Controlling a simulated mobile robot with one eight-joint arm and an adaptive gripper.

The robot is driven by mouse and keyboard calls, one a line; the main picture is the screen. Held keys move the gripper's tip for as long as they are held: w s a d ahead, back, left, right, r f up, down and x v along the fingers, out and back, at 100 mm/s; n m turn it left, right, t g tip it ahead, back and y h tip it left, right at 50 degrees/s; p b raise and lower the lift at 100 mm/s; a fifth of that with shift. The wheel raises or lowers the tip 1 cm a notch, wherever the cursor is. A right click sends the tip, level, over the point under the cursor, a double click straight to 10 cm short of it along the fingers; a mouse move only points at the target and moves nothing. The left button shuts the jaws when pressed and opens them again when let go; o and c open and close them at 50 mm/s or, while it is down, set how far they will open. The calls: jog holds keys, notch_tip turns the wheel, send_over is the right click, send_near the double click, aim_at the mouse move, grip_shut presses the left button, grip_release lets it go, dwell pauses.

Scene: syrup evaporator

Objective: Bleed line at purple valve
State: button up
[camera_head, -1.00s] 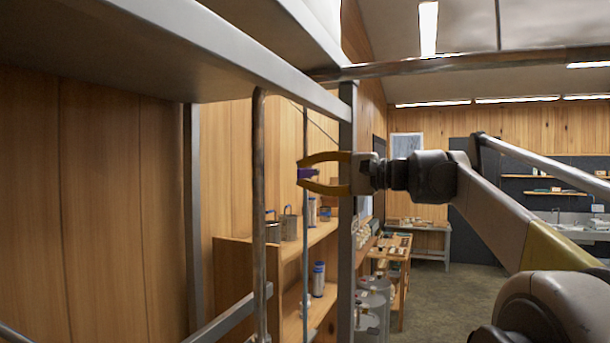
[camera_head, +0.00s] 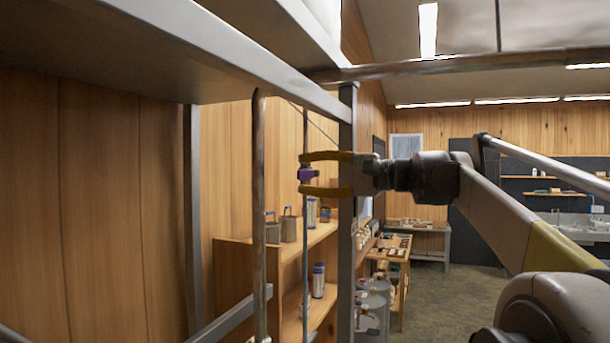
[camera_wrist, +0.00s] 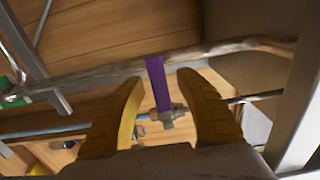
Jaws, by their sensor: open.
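The purple valve (camera_head: 306,174) sits on a thin vertical pipe in the head view. In the wrist view its flat purple handle (camera_wrist: 158,82) extends up from a metal valve body (camera_wrist: 172,115). My gripper (camera_head: 303,173) reaches in from the right, with its yellow fingers open above and below the valve. In the wrist view the fingers (camera_wrist: 160,80) stand on either side of the handle, with visible gaps on both sides. No clear contact shows. Whether the line's outlet is flowing cannot be seen.
A rusty vertical pipe (camera_head: 259,215) stands left of the valve. A grey metal post (camera_head: 347,225) stands close behind my gripper's fingers. Wooden shelves (camera_head: 235,255) with metal cans are beyond. A metal frame beam (camera_head: 220,45) runs overhead. Open floor (camera_head: 430,300) lies at right.

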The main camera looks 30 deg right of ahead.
jog(key=v, duration=1.1)
jog(key=shift+s+d, duration=0.25)
jog(key=shift+f, duration=0.1)
jog(key=s+a+f+n+g+h+b, duration=0.15)
jog(key=a+f+b, duration=0.4)
jog(key=f, duration=0.65)
jog(key=a+f+g+h+b, duration=0.15)
jog(key=a+f+b, duration=0.4)
jog(key=f, duration=0.65)
jog(key=a+f+n+g+b, duration=0.1)
jog(key=a+f+g+b, duration=0.35)
jog(key=f, duration=0.75)
jog(key=s+a+f+n+h+b, duration=0.2)
jog(key=s+f+b, duration=0.3)
jog(key=f, duration=1.1)
jog(key=s+a+f+n+h+b, duration=0.3)
jog(key=s+f+b, duration=0.2)
jog(key=f+b, duration=0.6)
jog(key=s+a+f+n+h+b, duration=0.3)
jog(key=s+f+b, duration=0.2)
jog(key=f, duration=1.8)
jog(key=b, duration=0.3)
jog(key=shift+a, duration=0.35)
